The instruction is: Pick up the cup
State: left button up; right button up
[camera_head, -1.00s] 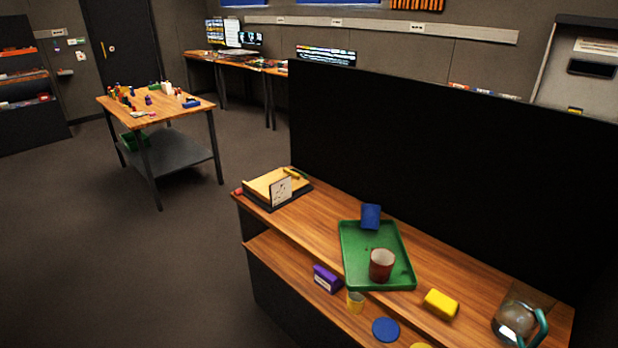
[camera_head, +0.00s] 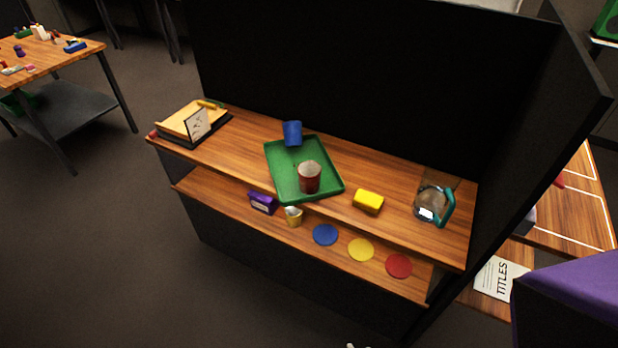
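A dark red cup (camera_head: 309,177) stands upright on the green tray (camera_head: 282,185), near its front right part, on the upper shelf. A blue cup-like object (camera_head: 292,133) is at the tray's far edge; I cannot tell whether it rests on the tray or behind it. A small yellow cup-like container (camera_head: 293,216) with a grey top is on the lower shelf, below the tray's front. Nothing is seen touching the cups.
The wooden shelf unit (camera_head: 400,230) has a tall black back panel (camera_head: 370,80). A yellow block (camera_head: 368,201) and a glass jug (camera_head: 431,203) with a teal handle stand right of the tray. Blue, yellow and red discs lie on the lower shelf. Floor (camera_head: 100,260) at left is clear.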

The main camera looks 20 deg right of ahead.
aim_at(309, 172)
jog(key=z, duration=0.5)
jog(key=i+j+z, duration=0.1)
jog(key=z, duration=0.35)
jog(key=j+z, duration=0.2)
jog(key=z, duration=0.25)
jog(key=j+z, duration=0.2)
jog(key=z, duration=0.25)
jog(key=j+z, duration=0.3)
jog(key=j, duration=0.2)
jog(key=k+j+z, duration=0.1)
jog(key=j+z, duration=0.25)
jog(key=j, duration=0.15)
